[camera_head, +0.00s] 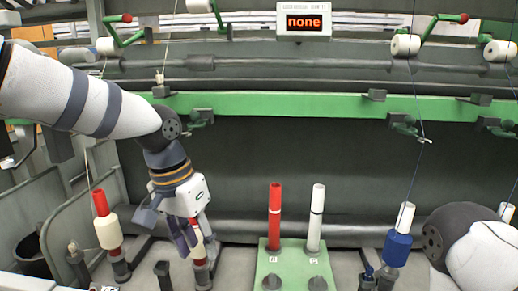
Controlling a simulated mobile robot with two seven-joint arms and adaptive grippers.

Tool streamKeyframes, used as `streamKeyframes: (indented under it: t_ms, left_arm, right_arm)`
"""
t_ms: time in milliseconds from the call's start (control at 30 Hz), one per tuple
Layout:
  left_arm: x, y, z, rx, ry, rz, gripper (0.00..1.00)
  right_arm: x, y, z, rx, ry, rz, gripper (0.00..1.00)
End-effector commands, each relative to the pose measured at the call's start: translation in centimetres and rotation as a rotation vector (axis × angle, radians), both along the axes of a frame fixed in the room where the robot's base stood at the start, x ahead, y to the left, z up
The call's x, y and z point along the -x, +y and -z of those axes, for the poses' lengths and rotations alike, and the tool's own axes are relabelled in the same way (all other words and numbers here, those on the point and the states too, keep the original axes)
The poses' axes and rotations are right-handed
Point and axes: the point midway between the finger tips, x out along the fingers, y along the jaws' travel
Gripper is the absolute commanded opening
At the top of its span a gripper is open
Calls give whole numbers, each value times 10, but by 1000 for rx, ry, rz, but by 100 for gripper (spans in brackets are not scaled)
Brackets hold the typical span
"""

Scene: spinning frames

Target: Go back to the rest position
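My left arm comes in from the upper left, and its gripper (194,250) points down at the spindle row, left of the green stand. A red tube with cream yarn (198,244) shows at its fingers, on or just above a spindle. The fingers overlap it, so I cannot tell whether they grip it. My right arm shows only as a white and dark link at the lower right; its gripper is out of view.
A green stand (290,262) holds a red tube (275,215) and a white tube (316,215). A cream bobbin (108,232) stands at left, a blue bobbin (397,248) at right. A green rail (290,105) crosses behind. The display (303,22) reads "none".

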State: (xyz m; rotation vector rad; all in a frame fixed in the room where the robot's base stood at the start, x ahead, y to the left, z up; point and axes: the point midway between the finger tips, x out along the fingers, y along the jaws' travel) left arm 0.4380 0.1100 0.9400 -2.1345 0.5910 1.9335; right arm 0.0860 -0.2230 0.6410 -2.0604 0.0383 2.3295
Motion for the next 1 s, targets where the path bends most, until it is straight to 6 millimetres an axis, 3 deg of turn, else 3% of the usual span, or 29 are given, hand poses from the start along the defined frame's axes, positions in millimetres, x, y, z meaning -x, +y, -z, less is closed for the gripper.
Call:
streamKeyframes:
  t_ms: [33,100,167,200,267,300,400,500,600,700,1000]
  left_arm:
    - [19,-6,48,27,55,-6,36]
    - [49,-12,111,73,113,-41,36]
    - [82,-13,161,102,157,-88,36]
    - [109,-10,191,112,186,-129,36]
    - [152,0,232,112,220,-198,36]
    - [183,10,254,100,239,-247,36]
    - [257,43,290,29,259,-359,36]
    - [312,79,301,-66,252,-425,36]
    - [343,103,300,-136,236,-451,36]
    - [353,113,298,-164,224,-459,36]
    - [353,113,298,-165,223,-459,36]
  right_arm:
    - [0,0,0,0,-1,0,32]
    - [0,0,0,0,-1,0,32]
    - [0,0,0,0,-1,0,32]
    - [-1,0,0,0,-2,0,32]
    - [-1,0,0,0,-2,0,32]
    - [-1,0,0,0,-2,0,32]
    - [-1,0,0,0,-2,0,32]
    - [-1,0,0,0,-2,0,32]
    - [-1,0,0,0,-2,0,32]
    - [-1,0,0,0,-2,0,32]
    - [-1,0,0,0,-2,0,32]
